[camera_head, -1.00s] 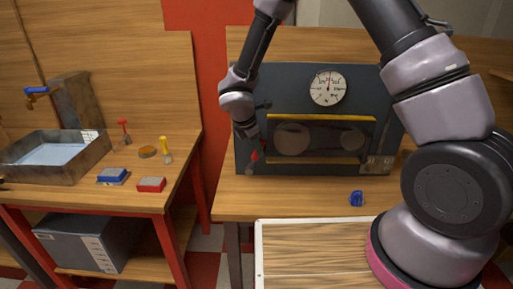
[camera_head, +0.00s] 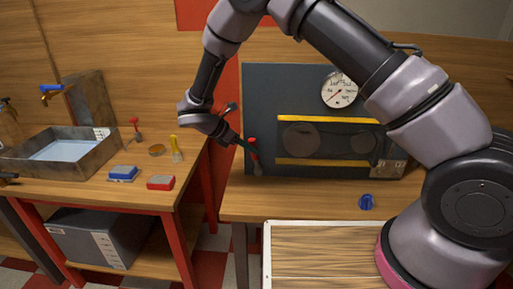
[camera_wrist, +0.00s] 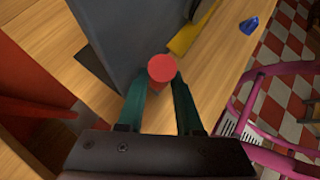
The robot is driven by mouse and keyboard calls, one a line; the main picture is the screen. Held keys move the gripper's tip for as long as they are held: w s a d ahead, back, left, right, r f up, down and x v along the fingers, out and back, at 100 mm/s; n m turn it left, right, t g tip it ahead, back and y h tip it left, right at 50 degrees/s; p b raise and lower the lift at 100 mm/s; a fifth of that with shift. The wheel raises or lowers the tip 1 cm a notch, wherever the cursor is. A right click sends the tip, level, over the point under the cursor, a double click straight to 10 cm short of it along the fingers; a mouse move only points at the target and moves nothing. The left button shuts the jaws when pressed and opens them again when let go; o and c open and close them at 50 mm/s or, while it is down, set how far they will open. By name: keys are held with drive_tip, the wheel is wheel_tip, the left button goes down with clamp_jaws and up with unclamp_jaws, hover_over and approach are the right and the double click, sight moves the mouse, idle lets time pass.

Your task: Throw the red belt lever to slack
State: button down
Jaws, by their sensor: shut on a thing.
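The red belt lever (camera_head: 252,141) stands at the lower left of the dark panel (camera_head: 262,90), its red knob up and leaning slightly left. Behind the panel's window, a belt drive with two round pulleys (camera_head: 300,139) shows between yellow bars. My gripper (camera_head: 243,143) reaches the lever from the left. In the wrist view the red knob (camera_wrist: 161,68) sits between the green fingertips of my gripper (camera_wrist: 161,88), which is shut on it. The lever's shaft is mostly hidden there.
A round gauge (camera_head: 340,89) is at the panel's top, its needle pointing down-left. A blue knob-like piece (camera_head: 366,202) lies on the bench in front. A wooden-topped tray (camera_head: 330,224) is nearer. The left bench holds a water basin (camera_head: 88,157) and small tools.

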drive_tip(key=shift+a+f+h, duration=0.3)
drive_tip(key=shift+a+h, duration=0.6)
drive_tip(key=c, duration=0.8)
unclamp_jaws()
drive_tip(key=shift+a, duration=0.1)
drive_tip(key=shift+c, duration=0.2)
drive_tip(key=v, duration=1)
drive_tip(key=shift+s+a, duration=0.2)
drive_tip(key=shift+a, duration=0.1)
drive_tip(key=shift+a, duration=0.1)
